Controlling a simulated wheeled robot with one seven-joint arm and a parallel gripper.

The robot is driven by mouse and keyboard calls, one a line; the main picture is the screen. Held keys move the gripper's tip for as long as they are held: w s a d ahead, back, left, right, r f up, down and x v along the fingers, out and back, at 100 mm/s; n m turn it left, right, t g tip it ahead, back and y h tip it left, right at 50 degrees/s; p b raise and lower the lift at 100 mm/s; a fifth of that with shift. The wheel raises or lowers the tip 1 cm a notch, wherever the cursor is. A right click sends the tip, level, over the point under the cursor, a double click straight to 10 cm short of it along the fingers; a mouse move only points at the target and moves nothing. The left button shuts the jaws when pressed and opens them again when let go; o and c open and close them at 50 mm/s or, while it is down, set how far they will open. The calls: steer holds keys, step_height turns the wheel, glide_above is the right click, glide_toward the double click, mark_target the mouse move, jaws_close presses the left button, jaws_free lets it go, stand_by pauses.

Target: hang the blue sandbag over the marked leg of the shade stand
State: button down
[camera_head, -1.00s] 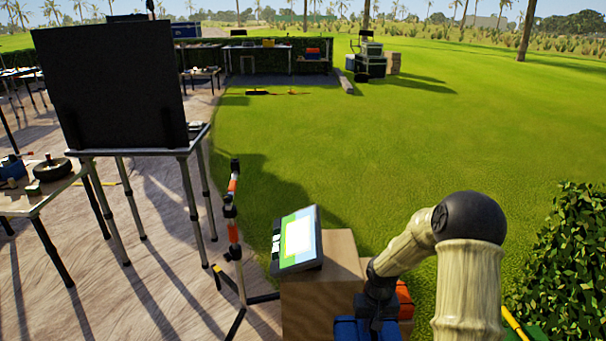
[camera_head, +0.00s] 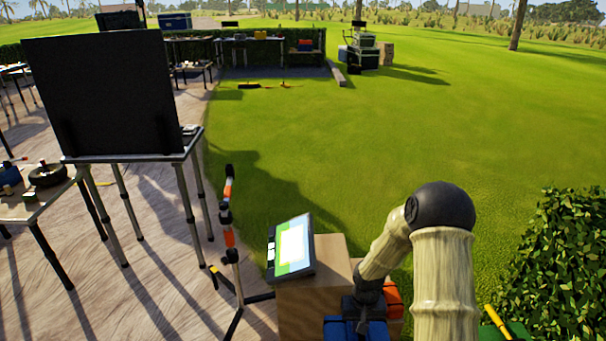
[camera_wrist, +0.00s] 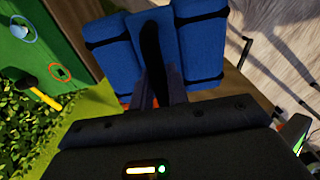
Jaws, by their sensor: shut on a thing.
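The blue sandbag (camera_head: 350,330) hangs from my gripper (camera_head: 362,308) at the bottom of the head view, its lower part cut off by the frame edge. In the wrist view the sandbag (camera_wrist: 203,45) shows two padded halves with dark straps, and my gripper (camera_wrist: 160,88) is shut on its middle. A slim stand with orange, white and black bands (camera_head: 228,225), which looks like the shade stand, is left of the sandbag and apart from it. Its low dark legs (camera_head: 236,322) spread on the ground.
A wooden box (camera_head: 318,315) with a tilted tablet (camera_head: 291,247) stands between the stand and my arm. An orange object (camera_head: 392,298) is just behind my gripper. A large black panel (camera_head: 103,95) on a table is at left, a hedge (camera_head: 555,260) at right. The lawn beyond is open.

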steer(key=shift+r+p, duration=0.95)
steer(key=shift+p, duration=0.15)
steer(key=shift+s+a+r+p, duration=0.15)
steer(key=shift+s+r+p, duration=0.3)
steer(key=shift+p, duration=0.7)
steer(key=p, duration=0.1)
steer(key=r+p, duration=0.1)
steer(key=shift+s+d+p, duration=0.2)
steer(key=shift+d+p, duration=0.1)
steer(key=shift+s+r, duration=0.1)
steer(key=shift+a, duration=0.1)
steer(key=shift+a, duration=0.15)
steer(key=shift+w+d, duration=0.2)
steer(key=shift+d, duration=0.05)
stand_by(1.6)
